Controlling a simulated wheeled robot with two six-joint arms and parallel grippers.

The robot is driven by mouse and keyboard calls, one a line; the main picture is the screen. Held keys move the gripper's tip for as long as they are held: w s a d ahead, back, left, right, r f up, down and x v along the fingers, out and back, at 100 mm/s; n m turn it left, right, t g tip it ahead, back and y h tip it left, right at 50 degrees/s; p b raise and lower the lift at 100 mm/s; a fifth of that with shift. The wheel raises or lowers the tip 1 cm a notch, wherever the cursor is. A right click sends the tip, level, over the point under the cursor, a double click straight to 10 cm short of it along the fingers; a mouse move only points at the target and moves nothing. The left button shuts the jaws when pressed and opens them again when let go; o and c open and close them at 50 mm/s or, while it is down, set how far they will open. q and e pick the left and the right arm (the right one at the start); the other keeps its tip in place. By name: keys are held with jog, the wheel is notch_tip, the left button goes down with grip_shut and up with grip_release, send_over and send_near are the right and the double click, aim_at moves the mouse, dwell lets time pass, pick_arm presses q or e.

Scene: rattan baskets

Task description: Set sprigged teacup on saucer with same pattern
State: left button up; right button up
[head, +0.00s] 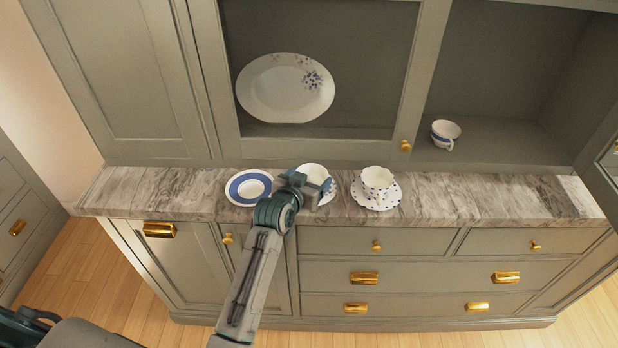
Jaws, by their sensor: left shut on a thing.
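A white teacup (312,171) is at the middle of the marble counter, partly hidden by my left gripper (312,185), which is shut on it. The cup's pattern is too hidden to tell. A saucer with blue marks (331,192) shows beside and below this cup, largely covered by the gripper; I cannot tell whether the cup touches it. To the right, a white cup with small blue marks (377,178) stands upright on a scalloped saucer with blue marks (388,199). To the left lies a blue-banded saucer (248,187), empty. My right gripper is not in view.
A blue-banded cup (445,131) sits in the open right compartment of the cabinet. A large plate with blue sprigs (284,90) leans in the middle compartment. The marble counter (490,192) is clear on the right. An open glazed door (604,150) stands at far right.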

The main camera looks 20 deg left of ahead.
pick_arm(q)
jog(key=o, duration=0.8)
jog(key=shift+f, duration=0.1)
jog(key=shift+o, duration=1.3)
jog(key=shift+w+f, duration=0.1)
jog(key=shift+w, duration=0.05)
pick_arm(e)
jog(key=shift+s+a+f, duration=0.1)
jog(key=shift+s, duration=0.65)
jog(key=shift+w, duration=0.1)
pick_arm(q)
jog(key=shift+r, duration=0.3)
jog(key=b+v, duration=0.2)
jog(key=v, duration=1)
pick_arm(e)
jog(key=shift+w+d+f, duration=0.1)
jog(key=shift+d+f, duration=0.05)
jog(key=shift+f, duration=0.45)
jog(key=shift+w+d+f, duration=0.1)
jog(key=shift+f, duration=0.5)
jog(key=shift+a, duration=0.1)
